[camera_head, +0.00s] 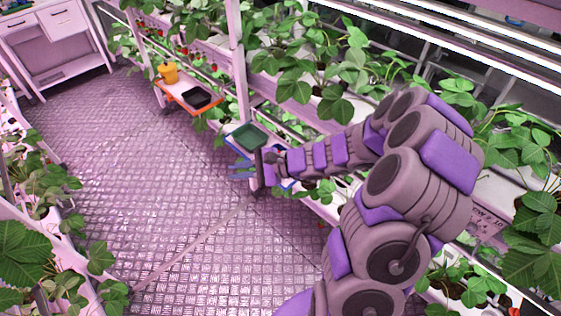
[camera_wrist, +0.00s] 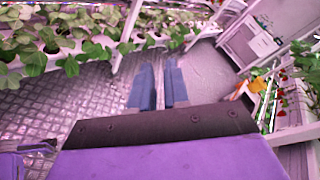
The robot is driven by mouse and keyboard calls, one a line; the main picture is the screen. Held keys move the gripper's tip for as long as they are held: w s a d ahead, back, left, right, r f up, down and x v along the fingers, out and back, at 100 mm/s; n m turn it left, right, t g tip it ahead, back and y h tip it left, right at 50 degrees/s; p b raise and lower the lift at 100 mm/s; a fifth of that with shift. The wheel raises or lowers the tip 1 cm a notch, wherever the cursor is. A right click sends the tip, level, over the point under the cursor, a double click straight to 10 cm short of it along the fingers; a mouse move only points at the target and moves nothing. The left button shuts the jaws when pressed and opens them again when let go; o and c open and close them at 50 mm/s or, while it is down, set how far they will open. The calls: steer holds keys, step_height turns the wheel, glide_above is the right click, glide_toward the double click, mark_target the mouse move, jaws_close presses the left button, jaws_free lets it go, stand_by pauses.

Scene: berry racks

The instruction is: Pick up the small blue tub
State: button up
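I cannot clearly make out a small blue tub in either view. A dark, nearly black tub (camera_head: 198,97) sits on an orange-edged tray beyond my gripper; its exact colour is hard to tell. A green tub (camera_head: 249,136) sits on a blue-edged tray, just behind my gripper in the picture. My wrist hides part of the blue-edged tray.
Plant racks line both sides. A white cabinet (camera_head: 57,40) stands at the far left. The metal floor (camera_head: 140,160) between is clear.

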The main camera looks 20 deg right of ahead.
steer(key=w+d+f+m+t+h+p, duration=0.15)
steer(key=d+f+m+t+h, duration=0.6)
steer(key=d+f+m, duration=1.05)
steer(key=w+f+n+b, duration=0.1)
steer(key=w+f, duration=0.1)
steer(key=w, duration=0.1)
steer(key=w+f+n+g+h+b, duration=0.1)
steer(key=w+f, duration=0.1)
steer(key=w, duration=0.1)
steer(key=w+f+n+b, duration=0.1)
steer(key=w+f, duration=0.1)
steer(key=w, duration=0.2)
steer(key=shift+d+f+g+h, duration=0.2)
steer(key=shift+d+g+h, duration=0.05)
steer(key=shift+g, duration=0.1)
steer(key=shift+w+d+f, duration=0.1)
steer(key=shift+w+d, duration=0.05)
steer(key=shift+w, duration=0.35)
steer(key=shift+w+d+f+b, duration=0.1)
steer(key=shift+w+f+b, duration=0.25)
steer(key=shift+w+b, duration=0.1)
steer(key=x, duration=0.2)
steer(key=b+x, duration=0.1)
steer(key=x, duration=0.1)
steer(key=shift+a+f, duration=0.15)
steer(key=shift+a, duration=0.15)
steer(key=shift+d, duration=0.15)
steer(key=shift+c, duration=0.3)
